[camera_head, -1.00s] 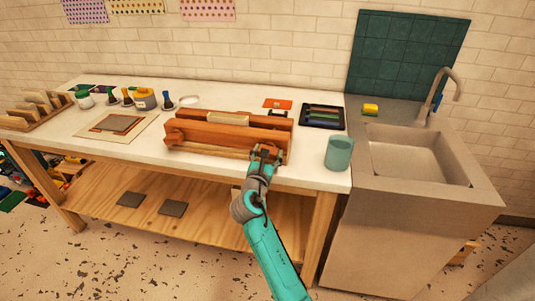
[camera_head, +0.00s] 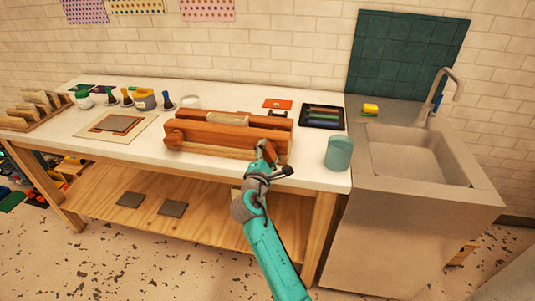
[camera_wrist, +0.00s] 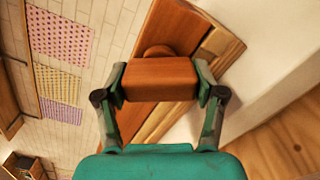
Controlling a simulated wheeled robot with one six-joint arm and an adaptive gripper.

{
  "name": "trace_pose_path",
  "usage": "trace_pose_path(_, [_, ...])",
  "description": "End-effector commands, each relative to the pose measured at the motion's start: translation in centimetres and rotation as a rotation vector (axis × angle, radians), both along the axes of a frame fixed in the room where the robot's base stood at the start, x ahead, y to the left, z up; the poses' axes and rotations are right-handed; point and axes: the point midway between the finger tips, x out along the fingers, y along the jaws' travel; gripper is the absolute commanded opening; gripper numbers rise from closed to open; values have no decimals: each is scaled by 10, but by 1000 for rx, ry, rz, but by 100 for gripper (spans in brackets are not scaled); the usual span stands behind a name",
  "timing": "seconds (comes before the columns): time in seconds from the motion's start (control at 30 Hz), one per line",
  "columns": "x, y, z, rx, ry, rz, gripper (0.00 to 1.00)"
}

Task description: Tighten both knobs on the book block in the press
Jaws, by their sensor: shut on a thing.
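The wooden press (camera_head: 210,135) lies on the white workbench, its reddish-brown beams running left to right. The pale book block (camera_head: 228,118) sits between the beams. The left knob (camera_head: 173,139) is on the front beam at its left end. My gripper (camera_head: 265,155) is at the right end of the front beam. In the wrist view, my gripper (camera_wrist: 160,82) is shut on the right knob (camera_wrist: 160,79), with one finger on each side of its wooden bar. A rounded wooden part shows behind the bar, against the press beam (camera_wrist: 175,30).
A teal cup (camera_head: 339,153) stands right of the press, close to the sink (camera_head: 420,160). A black tray (camera_head: 322,116) and an orange card (camera_head: 278,104) lie behind. A board (camera_head: 116,124) and several pots and brushes are to the left.

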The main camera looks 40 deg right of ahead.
Motion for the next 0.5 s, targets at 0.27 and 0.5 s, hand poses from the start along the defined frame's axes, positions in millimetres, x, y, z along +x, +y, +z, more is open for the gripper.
trace_pose_path(0.27, [-1, 1, -2, 158, -205, 0, 34])
trace_pose_path(0.5, [-1, 2, -3, 296, -386, 0, 34])
